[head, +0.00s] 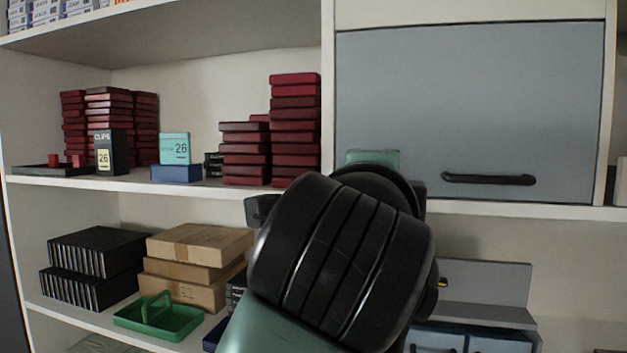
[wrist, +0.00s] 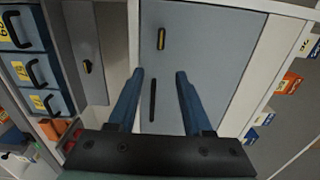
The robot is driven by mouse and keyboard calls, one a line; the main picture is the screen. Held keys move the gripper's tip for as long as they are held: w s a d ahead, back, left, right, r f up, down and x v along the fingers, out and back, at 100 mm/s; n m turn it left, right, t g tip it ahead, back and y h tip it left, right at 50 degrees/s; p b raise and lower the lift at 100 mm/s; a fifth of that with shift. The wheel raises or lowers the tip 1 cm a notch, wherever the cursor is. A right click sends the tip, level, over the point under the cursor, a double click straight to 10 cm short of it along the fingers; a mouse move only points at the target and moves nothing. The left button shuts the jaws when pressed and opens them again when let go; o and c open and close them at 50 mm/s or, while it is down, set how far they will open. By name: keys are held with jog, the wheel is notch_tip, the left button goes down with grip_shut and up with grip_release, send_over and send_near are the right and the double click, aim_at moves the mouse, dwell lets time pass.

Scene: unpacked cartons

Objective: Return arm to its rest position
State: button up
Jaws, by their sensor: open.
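My gripper (wrist: 157,100) shows in the wrist view with its two blue fingers spread apart and nothing between them. Beyond the fingers is a grey-blue cabinet door (wrist: 205,50) with a dark handle. In the head view my black and green arm fills the lower middle and hides part of the shelves. The gripper itself cannot be made out there. The same kind of grey-blue door (head: 470,110) stands closed at the upper right, with a black handle (head: 488,179) near its bottom edge.
Dark red boxes (head: 296,130) stand stacked on the middle shelf. Brown cartons (head: 198,245), black slotted cases (head: 97,252) and a green tray (head: 158,318) are on the lower shelf. Blue drawers (wrist: 30,65) with yellow labels are at the left in the wrist view.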

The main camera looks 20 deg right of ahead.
jog(key=s+a+r+n+t+y, duration=0.3)
jog(key=s+a+n+t+y, duration=0.2)
jog(key=a+n, duration=0.5)
jog(key=s+a+r+n+t+y, duration=0.2)
jog(key=s+a+n+t+y, duration=0.3)
jog(key=a+n, duration=0.5)
jog(key=s+n+t, duration=0.1)
jog(key=n+t, duration=0.1)
jog(key=n, duration=0.2)
jog(key=shift+s+a+r+n, duration=0.15)
jog(key=shift+s+r+n, duration=0.2)
jog(key=shift+r+n, duration=0.05)
